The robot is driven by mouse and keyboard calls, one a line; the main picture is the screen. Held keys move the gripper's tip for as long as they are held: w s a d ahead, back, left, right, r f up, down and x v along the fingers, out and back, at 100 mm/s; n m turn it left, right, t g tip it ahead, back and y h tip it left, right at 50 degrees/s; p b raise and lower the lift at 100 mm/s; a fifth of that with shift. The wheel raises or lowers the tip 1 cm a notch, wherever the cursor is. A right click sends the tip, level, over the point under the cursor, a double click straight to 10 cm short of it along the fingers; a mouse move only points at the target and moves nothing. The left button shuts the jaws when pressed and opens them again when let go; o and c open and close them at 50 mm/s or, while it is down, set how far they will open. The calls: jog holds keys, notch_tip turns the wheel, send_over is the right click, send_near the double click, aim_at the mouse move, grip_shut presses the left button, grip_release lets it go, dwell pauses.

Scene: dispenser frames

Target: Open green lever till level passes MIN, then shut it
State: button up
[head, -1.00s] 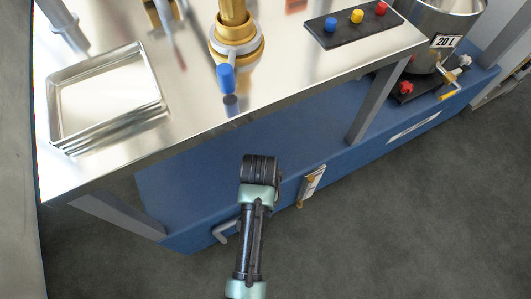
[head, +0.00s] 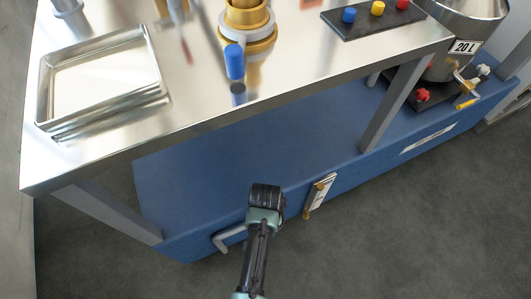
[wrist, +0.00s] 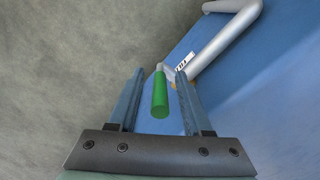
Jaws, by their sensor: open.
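The green lever (wrist: 160,95) shows in the wrist view as a green grip on a short pale metal end. It lies between the two parallel fingers of my gripper (wrist: 160,78), which is open with a visible gap on each side. In the head view my arm reaches down at the front of the blue lower shelf, and the lever and fingers are hidden there. An upright gauge with a pale scale and brass fittings (head: 320,194) is on the shelf front, right of my arm. Its level and MIN mark are too small to read.
A grey bent pipe (wrist: 226,38) runs close beyond the right finger; a grey bent bar (head: 226,240) shows left of my arm. The steel bench top (head: 190,112) overhangs the blue shelf (head: 200,185). A pot marked 20 L (head: 448,55) stands right. Floor in front is clear.

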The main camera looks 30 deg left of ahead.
grip_shut()
dwell(1.3)
